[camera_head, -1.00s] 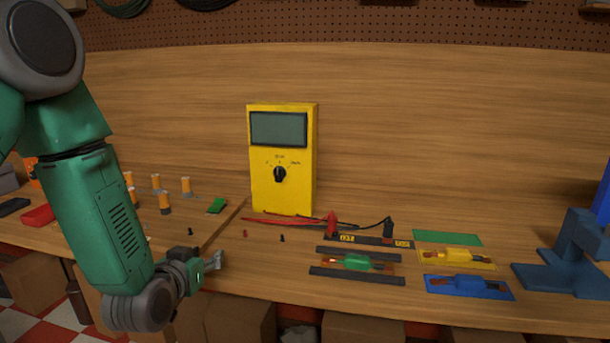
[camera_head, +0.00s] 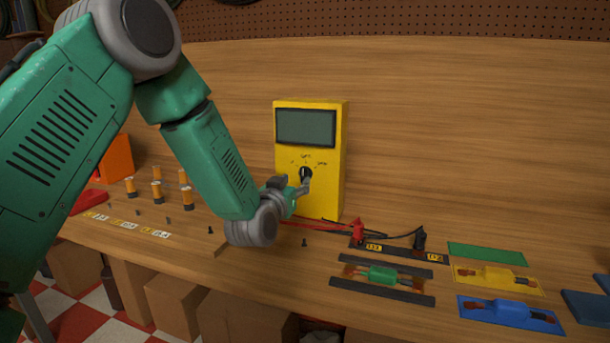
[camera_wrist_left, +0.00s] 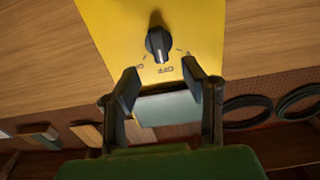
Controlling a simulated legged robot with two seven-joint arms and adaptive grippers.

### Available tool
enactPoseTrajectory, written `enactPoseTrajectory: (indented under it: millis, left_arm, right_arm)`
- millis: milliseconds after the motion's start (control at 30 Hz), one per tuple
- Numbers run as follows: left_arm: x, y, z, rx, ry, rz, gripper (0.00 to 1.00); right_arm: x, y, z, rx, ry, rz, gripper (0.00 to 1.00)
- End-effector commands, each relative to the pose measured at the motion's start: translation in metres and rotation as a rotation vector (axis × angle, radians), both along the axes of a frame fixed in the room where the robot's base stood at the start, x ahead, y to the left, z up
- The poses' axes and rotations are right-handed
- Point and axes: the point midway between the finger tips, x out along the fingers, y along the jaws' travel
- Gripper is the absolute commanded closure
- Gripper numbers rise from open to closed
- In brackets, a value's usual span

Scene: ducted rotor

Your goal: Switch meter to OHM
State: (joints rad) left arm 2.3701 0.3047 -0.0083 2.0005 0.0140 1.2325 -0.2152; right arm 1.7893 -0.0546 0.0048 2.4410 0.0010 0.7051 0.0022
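The yellow meter (camera_head: 338,150) stands upright on the bench against the wooden backboard, with a grey screen (camera_head: 306,127) above its black knob (camera_head: 306,172). In the left wrist view, the meter appears upside down, and the white mark on the knob (camera_wrist_left: 158,43) points toward the OFF label. My left gripper (camera_head: 303,184) is in front of the meter's face, close to the knob. In the left wrist view, the gripper (camera_wrist_left: 164,82) is open, with nothing between its fingers; the knob lies beyond the fingertips. My right gripper is not in view.
Red and black probe leads (camera_head: 357,230) lie at the meter's foot. A green component (camera_head: 382,274) sits between dark strips. Yellow (camera_head: 497,279) and blue (camera_head: 510,312) mats with parts are at right. Orange cylinders (camera_head: 157,191) stand at left.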

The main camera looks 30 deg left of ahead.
Motion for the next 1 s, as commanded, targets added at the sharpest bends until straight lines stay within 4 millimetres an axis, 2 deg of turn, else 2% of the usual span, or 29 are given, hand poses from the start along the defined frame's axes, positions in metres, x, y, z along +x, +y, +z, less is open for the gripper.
enactPoseTrajectory:
  millis: [100, 300, 500, 733, 767, 833, 867, 1000]
  left_arm:
    - [0.024, 0.006, 0.0, 0.0, -0.002, 0.001, 0.62]
    - [0.05, 0.013, 0.0, 0.0, -0.001, 0.001, 0.62]
    - [0.06, 0.015, 0.0, 0.0, 0.0, 0.0, 0.62]
    - [0.06, 0.015, 0.0, 0.0, 0.0, 0.0, 0.62]
    - [0.06, 0.015, 0.0, -0.001, 0.0, 0.0, 0.69]
    - [0.06, 0.015, 0.0, 0.0, 0.0, 0.0, 0.94]
    - [0.06, 0.015, 0.0, 0.0, 0.0, 0.0, 1.0]
    - [0.06, 0.015, 0.0, 0.0, 0.0, 0.0, 1.0]
  right_arm:
    - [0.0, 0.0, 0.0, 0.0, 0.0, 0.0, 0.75]
    - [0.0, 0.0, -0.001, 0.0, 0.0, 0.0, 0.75]
    - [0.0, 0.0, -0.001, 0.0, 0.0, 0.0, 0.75]
    - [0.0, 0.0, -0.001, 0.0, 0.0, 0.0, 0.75]
    - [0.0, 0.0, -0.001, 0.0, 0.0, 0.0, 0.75]
    - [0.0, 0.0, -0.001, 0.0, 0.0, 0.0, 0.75]
    - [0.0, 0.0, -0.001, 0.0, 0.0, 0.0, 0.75]
    - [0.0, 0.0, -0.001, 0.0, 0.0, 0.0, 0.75]
